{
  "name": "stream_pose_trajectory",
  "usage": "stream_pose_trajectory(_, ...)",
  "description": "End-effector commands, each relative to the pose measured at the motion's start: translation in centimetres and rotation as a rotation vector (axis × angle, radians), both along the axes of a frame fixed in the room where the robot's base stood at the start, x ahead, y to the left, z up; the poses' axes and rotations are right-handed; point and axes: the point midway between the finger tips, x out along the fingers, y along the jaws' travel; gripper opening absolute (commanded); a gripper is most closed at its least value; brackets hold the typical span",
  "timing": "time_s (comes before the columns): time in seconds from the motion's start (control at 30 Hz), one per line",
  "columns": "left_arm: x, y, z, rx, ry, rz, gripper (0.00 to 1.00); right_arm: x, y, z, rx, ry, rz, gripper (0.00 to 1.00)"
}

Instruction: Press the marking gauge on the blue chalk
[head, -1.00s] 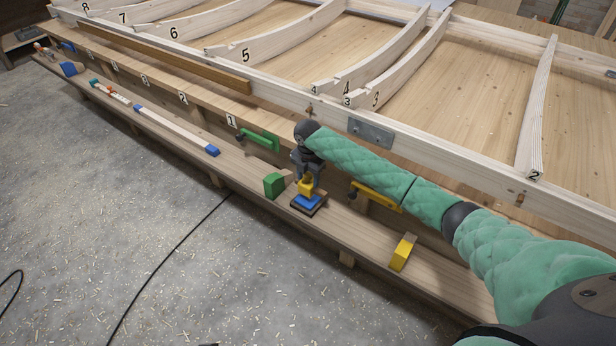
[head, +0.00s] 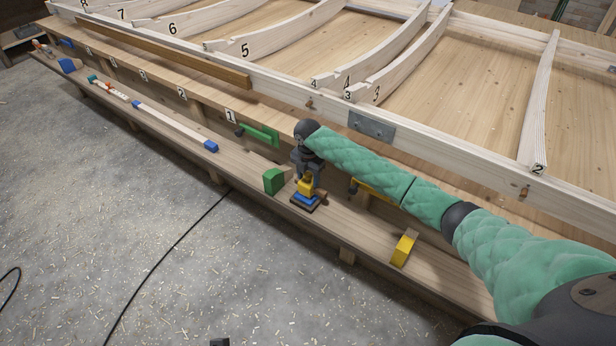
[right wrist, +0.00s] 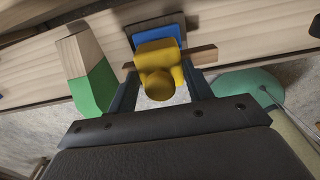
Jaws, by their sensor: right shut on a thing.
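My right gripper (head: 307,178) is shut on the marking gauge (head: 304,187), a yellow piece with a wooden bar, over the low shelf. In the right wrist view the gauge's yellow end (right wrist: 158,78) sits between my fingers. The blue chalk (head: 306,199) is a flat blue block on a dark base, just under the gauge. In the right wrist view the chalk (right wrist: 158,36) shows behind the gauge. I cannot tell whether they touch. A small dark tip at the bottom edge of the head view may be my left gripper (head: 219,342); its jaws are hidden.
A green block (head: 273,181) stands close left of the chalk. A yellow block (head: 403,250) stands to the right on the shelf. A green handle (head: 260,136) and a yellow one (head: 372,188) are at the bench edge above.

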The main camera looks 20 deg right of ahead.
Motion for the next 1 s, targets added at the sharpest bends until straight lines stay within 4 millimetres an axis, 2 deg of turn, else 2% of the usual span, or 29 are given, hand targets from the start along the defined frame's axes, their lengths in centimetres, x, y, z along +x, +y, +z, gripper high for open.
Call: stream_pose_trajectory(1.0, -0.07, 0.2, -0.14, 0.004, 0.002, -0.001, 0.36, 0.01, 0.02, -0.63, 0.0, 0.0, 0.0, 0.32)
